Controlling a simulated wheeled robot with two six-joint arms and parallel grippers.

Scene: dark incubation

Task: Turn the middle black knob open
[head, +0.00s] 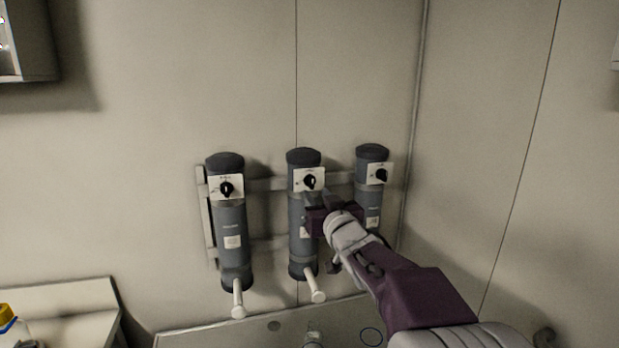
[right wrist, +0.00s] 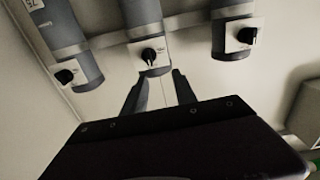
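The middle black knob (head: 310,182) sits on a white plate near the top of the middle grey cylinder (head: 303,242). It also shows in the right wrist view (right wrist: 149,56), its handle close to upright there. My right gripper (head: 318,196) is just below and in front of this knob. In the right wrist view its two fingers (right wrist: 158,80) are spread apart with nothing between them, and the knob lies beyond the tips, not touching as far as I can see. My left gripper is not in view.
Similar cylinders with black knobs stand at the left (head: 227,189) and right (head: 382,176). White handles (head: 317,291) stick out below. A wall rail (head: 265,185) runs behind the cylinders. A counter (head: 60,302) with a yellow-capped bottle (head: 10,322) is at the lower left.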

